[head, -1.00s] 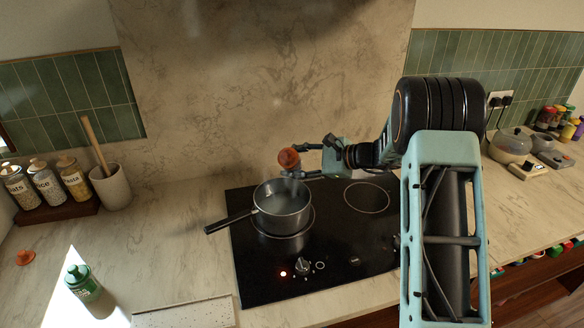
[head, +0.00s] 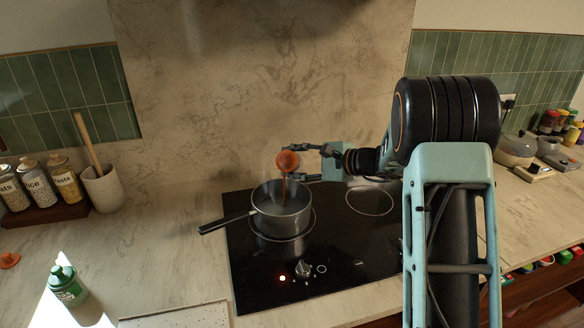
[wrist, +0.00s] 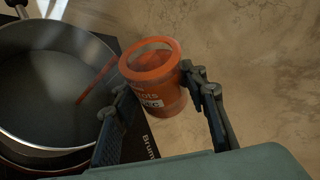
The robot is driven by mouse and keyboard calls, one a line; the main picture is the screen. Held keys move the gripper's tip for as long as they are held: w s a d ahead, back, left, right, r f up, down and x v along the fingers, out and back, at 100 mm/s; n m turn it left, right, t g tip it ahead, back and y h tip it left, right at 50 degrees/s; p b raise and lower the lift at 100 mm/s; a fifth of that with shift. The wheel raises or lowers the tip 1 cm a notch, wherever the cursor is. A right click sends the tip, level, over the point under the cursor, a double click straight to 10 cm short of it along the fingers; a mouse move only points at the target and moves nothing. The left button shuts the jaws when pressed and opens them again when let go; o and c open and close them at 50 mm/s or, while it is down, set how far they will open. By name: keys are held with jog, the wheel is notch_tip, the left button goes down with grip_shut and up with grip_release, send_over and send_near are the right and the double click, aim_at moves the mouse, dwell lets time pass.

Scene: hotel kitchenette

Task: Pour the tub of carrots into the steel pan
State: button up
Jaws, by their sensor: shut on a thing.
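The orange tub of carrots (head: 288,160) is held tilted above the back of the steel pan (head: 268,213). A thin orange stream (head: 285,190) falls from its mouth into the pan. My gripper (head: 314,162) is shut on the tub from the right. In the wrist view, my gripper's fingers (wrist: 160,100) clasp the tub (wrist: 155,90) on both sides, and its open rim leans toward the pan (wrist: 50,70). Orange contents show inside the tub. The pan sits on the black hob with its handle to the left; its visible inside is mostly bare and dark.
The black hob (head: 350,265) has a red light lit by its knob (head: 304,269). A green bottle (head: 67,287) stands at front left, an orange lid (head: 9,260) behind it. Jars (head: 38,185) and a utensil crock (head: 102,189) stand at the left. A marble wall rises behind.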

aim_at(295, 166)
jog(key=shift+f+n+t+b, duration=0.3)
jog(key=shift+n+b, duration=0.2)
jog(key=shift+b, duration=0.75)
jog(key=n+t+b, duration=0.1)
jog(key=b, duration=0.6)
jog(key=shift+s+f, duration=0.15)
jog(key=n+b, duration=0.1)
jog(key=b, duration=0.6)
jog(key=shift+s+n+t, duration=0.1)
jog(key=shift+n+t, duration=0.2)
jog(key=shift+n, duration=0.1)
jog(key=n+b, duration=0.1)
jog(key=b, duration=0.4)
jog(key=s+r+n+t+y+b, duration=0.1)
jog(key=b, duration=0.4)
jog(key=shift+a+n, duration=0.2)
jog(key=shift+n, duration=0.1)
jog(key=b, duration=0.2)
jog(key=n+t+b, duration=0.1)
jog(key=b, duration=0.2)
jog(key=shift+s+r+n, duration=0.25)
jog(key=shift+r+n, duration=0.05)
jog(key=shift+r, duration=0.05)
jog(key=shift+a+b, duration=0.1)
jog(key=shift+b, duration=0.35)
